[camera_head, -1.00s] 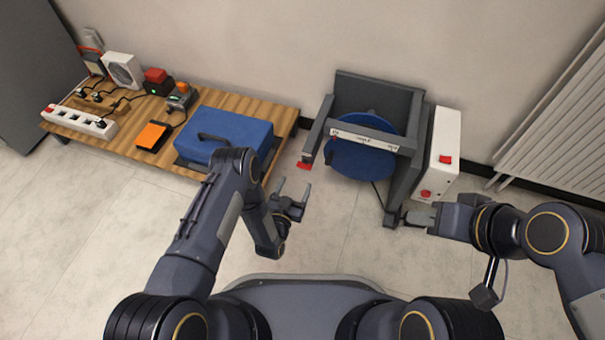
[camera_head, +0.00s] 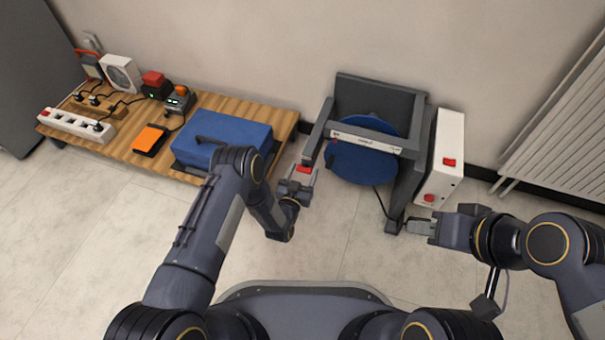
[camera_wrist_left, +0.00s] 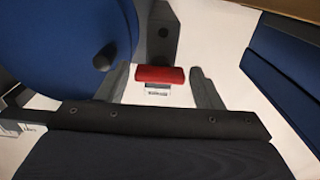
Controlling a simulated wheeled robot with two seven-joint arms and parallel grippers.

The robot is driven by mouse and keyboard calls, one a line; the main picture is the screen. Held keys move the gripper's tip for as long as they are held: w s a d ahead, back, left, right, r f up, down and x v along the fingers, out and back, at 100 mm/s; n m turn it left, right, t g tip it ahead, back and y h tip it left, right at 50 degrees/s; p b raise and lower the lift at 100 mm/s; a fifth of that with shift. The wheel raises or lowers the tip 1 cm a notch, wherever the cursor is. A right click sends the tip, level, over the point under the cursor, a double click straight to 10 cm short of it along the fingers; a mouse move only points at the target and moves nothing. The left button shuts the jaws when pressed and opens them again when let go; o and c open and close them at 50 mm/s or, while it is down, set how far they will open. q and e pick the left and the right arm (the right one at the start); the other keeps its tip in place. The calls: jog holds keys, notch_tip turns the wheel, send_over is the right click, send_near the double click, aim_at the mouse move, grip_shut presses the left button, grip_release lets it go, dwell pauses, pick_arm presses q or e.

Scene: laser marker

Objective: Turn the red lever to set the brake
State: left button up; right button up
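The red lever (camera_head: 304,169) is at the lower end of the left arm of the dark grey machine frame (camera_head: 318,128), beside the blue disc (camera_head: 362,160). In the left wrist view, the red lever (camera_wrist_left: 160,75) lies crosswise between the two fingers. My left gripper (camera_head: 302,175) is open around it, and narrow gaps show between the lever and both fingers (camera_wrist_left: 160,90). My right gripper (camera_head: 418,227) looks shut and empty, close to the foot of the frame's right leg.
A white box (camera_head: 445,155) with red buttons stands against the frame's right side. A low wooden table (camera_head: 115,150) at the left carries a blue case (camera_head: 230,135), an orange device and power strips. A radiator (camera_head: 560,120) is on the right wall. The floor in front is clear.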

pick_arm(q)
jog(key=c, duration=0.7)
jog(key=shift+c, duration=0.2)
jog(key=shift+m, duration=0.3)
jog(key=shift+a+f+m, duration=0.1)
jog(key=shift+m, duration=8.5)
jog(key=shift+o, duration=0.2)
jog(key=shift+c, duration=0.2)
jog(key=o, duration=1)
